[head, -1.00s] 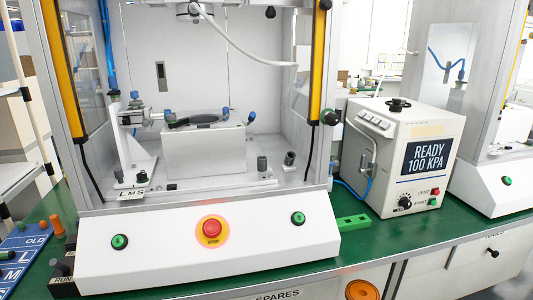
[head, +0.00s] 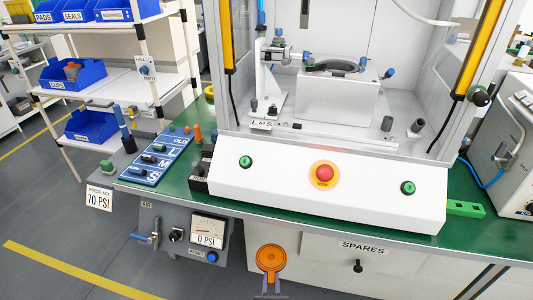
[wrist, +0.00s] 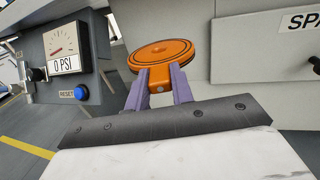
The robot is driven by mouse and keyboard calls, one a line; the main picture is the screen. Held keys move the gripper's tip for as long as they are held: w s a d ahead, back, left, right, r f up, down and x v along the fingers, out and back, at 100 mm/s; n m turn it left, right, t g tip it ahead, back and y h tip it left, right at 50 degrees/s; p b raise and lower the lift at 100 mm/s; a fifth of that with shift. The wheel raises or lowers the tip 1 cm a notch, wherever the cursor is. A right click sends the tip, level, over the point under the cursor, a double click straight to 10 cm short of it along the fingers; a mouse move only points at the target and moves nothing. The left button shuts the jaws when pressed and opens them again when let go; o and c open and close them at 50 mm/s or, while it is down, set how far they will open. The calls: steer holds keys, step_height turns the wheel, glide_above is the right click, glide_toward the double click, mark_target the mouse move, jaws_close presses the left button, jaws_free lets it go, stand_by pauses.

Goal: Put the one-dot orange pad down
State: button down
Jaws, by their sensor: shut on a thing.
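The round orange pad (head: 271,258) with dark rings is held in front of the bench's front panel, below the press, left of the SPARES label. My gripper (head: 270,287) is shut on its tab from below in the head view. In the wrist view the pad (wrist: 162,53) lies roughly flat beyond the two purple fingers of my gripper (wrist: 159,82), which pinch its orange tab. A small pale mark shows on the tab; I cannot tell whether it is the dot. The pad touches nothing else that I can see.
The blue board (head: 157,158) marked OLD, L, M, S lies on the green bench top (head: 318,231), left of the press. The press front carries a red stop button (head: 324,173). An air gauge (head: 208,232) reads 0 PSI. A shelf with blue bins (head: 75,74) stands left.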

mark_target(265, 269)
steer(key=w+r, duration=0.1)
steer(key=w+a+r, duration=0.1)
steer(key=r, duration=0.1)
steer(key=w+a+r, duration=0.1)
steer(key=w+r, duration=0.1)
steer(key=shift+r, duration=0.2)
steer(key=shift+w+r, duration=0.25)
steer(key=shift+r, duration=0.1)
steer(key=shift+d, duration=0.15)
